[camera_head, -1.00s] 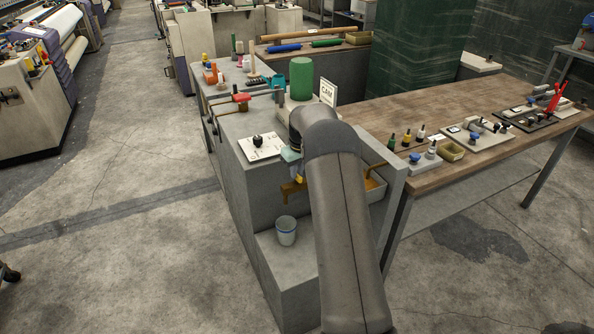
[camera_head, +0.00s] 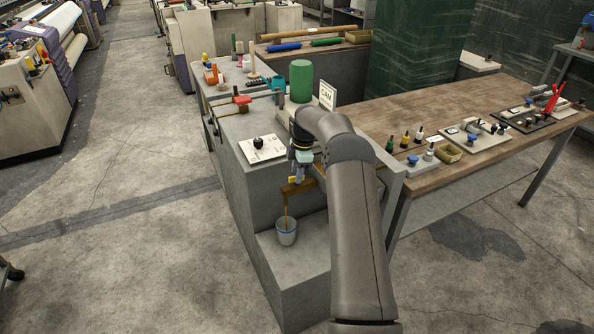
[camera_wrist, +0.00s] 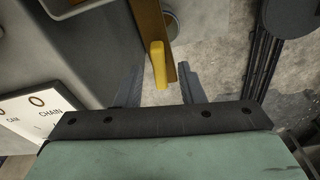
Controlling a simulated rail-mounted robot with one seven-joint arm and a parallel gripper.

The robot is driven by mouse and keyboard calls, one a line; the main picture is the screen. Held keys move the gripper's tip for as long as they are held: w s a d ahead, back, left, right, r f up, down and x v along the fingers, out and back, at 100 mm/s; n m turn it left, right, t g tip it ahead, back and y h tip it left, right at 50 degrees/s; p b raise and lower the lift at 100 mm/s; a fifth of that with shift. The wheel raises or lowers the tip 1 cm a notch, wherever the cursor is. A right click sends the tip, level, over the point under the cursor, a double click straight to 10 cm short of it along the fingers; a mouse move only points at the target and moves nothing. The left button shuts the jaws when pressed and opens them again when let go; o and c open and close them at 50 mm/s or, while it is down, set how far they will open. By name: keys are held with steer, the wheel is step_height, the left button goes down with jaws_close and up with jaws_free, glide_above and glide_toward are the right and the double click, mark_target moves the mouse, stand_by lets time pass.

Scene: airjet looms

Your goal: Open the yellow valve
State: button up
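The yellow valve handle (camera_wrist: 158,64) is in the wrist view, in front of the brown-orange pipe (camera_wrist: 148,22). My gripper (camera_wrist: 160,78) is open, with one finger on each side of the handle and a visible gap to each. In the head view my gripper (camera_head: 299,178) is at the brown-orange spout (camera_head: 296,188) on the front of the grey block; the handle is hidden or too small to tell there. A thin brown stream (camera_head: 286,208) runs from the spout down to a white-grey cup (camera_head: 287,233).
The cup stands on the grey block's lower step (camera_head: 296,262). A white plate with a black knob (camera_head: 262,148) lies on top, near a green cylinder (camera_head: 301,80) and a CAM sign (camera_head: 328,94). A wooden table (camera_head: 440,108) with small parts is on the right. Open floor lies left.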

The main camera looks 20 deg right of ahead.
steer(key=shift+r+p, duration=1.7)
steer(key=shift+r, duration=1.35)
